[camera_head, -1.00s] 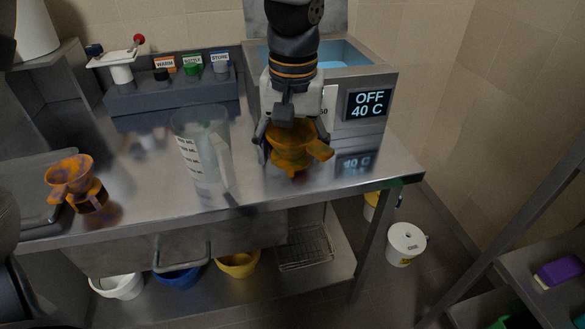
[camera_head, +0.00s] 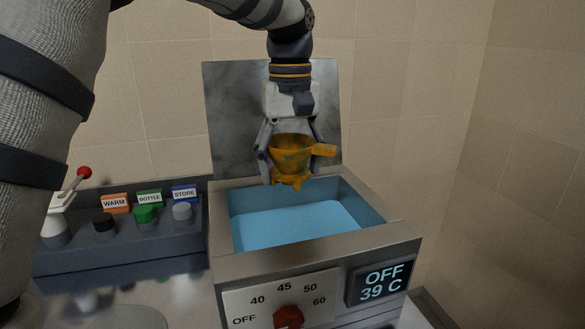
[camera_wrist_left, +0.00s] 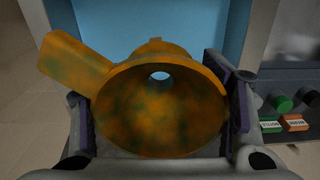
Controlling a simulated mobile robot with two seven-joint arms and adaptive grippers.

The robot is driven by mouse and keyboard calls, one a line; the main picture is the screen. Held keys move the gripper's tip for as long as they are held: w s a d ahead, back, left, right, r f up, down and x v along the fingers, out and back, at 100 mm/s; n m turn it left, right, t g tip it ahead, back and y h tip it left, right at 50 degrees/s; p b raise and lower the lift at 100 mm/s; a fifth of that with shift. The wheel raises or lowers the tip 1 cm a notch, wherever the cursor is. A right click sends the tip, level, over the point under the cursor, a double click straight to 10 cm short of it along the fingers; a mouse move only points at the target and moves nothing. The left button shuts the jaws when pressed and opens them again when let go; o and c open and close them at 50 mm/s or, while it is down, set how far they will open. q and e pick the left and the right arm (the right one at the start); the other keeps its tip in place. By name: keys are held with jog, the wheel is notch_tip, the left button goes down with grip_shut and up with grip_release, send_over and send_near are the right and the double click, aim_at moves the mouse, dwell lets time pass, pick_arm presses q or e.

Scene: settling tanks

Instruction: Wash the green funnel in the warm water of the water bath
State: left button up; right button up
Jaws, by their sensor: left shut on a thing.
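My left gripper (camera_head: 290,166) is shut on the funnel (camera_head: 292,152), which is coated in orange-brown with green patches. It holds the funnel upright above the open water bath (camera_head: 318,259), apart from the water (camera_head: 290,224). In the left wrist view the funnel (camera_wrist_left: 155,108) sits between the two fingers, its handle pointing to the upper left, with the blue bath behind it. The bath's display (camera_head: 382,284) reads OFF and 39 C. A red dial knob (camera_head: 288,317) is on its front. My right gripper is not in view.
The raised bath lid (camera_head: 225,115) stands behind the funnel. To the left is a grey control box (camera_head: 120,245) with black, green and grey knobs under WARM, BOTTLE and STORE labels, and a red-tipped lever (camera_head: 83,173). The bath's rim surrounds the water.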

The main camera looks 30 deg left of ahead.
pick_arm(q)
jog(key=shift+w+a, duration=0.2)
jog(key=shift+w, duration=0.1)
jog(key=shift+s+f, duration=0.1)
jog(key=shift+f, duration=0.2)
jog(key=shift+s+d+f, duration=0.1)
jog(key=shift+d+f, duration=0.05)
jog(key=shift+f, duration=8.1)
jog(key=shift+w+a+b, duration=0.3)
jog(key=shift+w+a, duration=0.2)
jog(key=shift+a, duration=0.05)
